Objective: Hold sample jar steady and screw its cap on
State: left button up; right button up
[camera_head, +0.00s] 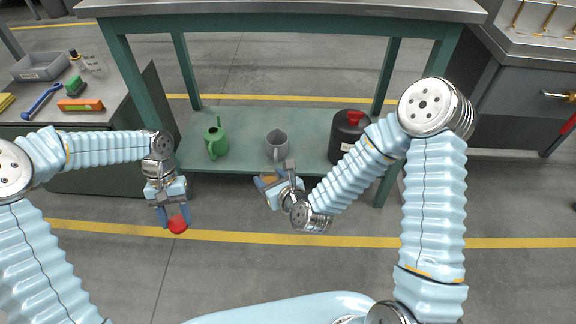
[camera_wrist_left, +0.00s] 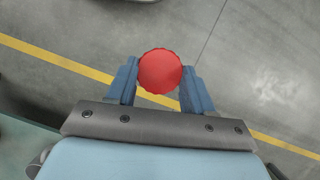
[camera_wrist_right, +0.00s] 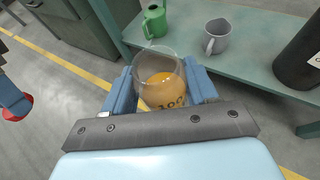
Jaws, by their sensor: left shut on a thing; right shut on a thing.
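The red cap (camera_head: 177,225) is held in my left gripper (camera_head: 174,212), which points down at the left. In the left wrist view the round red cap (camera_wrist_left: 160,71) sits between the blue fingers. My right gripper (camera_head: 268,181) is shut on the sample jar (camera_wrist_right: 158,80), a clear open-topped jar with orange contents and dark markings. In the head view the jar (camera_head: 269,178) is mostly hidden by the gripper. The cap and jar are well apart, both held over the floor in front of the bench. The cap also shows at the left edge of the right wrist view (camera_wrist_right: 17,108).
The bench's lower shelf (camera_head: 240,158) holds a green watering can (camera_head: 216,139), a grey jug (camera_head: 277,144) and a black container with a red top (camera_head: 349,134). The floor between my grippers is clear.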

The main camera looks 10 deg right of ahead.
dwell(0.3)
pick_arm(q)
jog(key=w+d+r+n+t+h, duration=0.1)
jog(key=d+r+n, duration=0.3)
jog(key=d, duration=0.4)
jog(key=w+d+r+n+t+h, duration=0.1)
jog(key=w+d+r+n+h, duration=0.1)
jog(key=d+n, duration=0.4)
jog(key=w+d+r+n+t+h, duration=0.1)
jog(key=w+d+r+n, duration=0.3)
jog(key=d+r, duration=0.3)
jog(key=d+n, duration=0.1)
jog(key=d, duration=0.1)
jog(key=shift+d, duration=0.4)
jog(key=shift+f, duration=2)
jog(key=shift+s, duration=0.1)
jog(key=shift+f, duration=0.85)
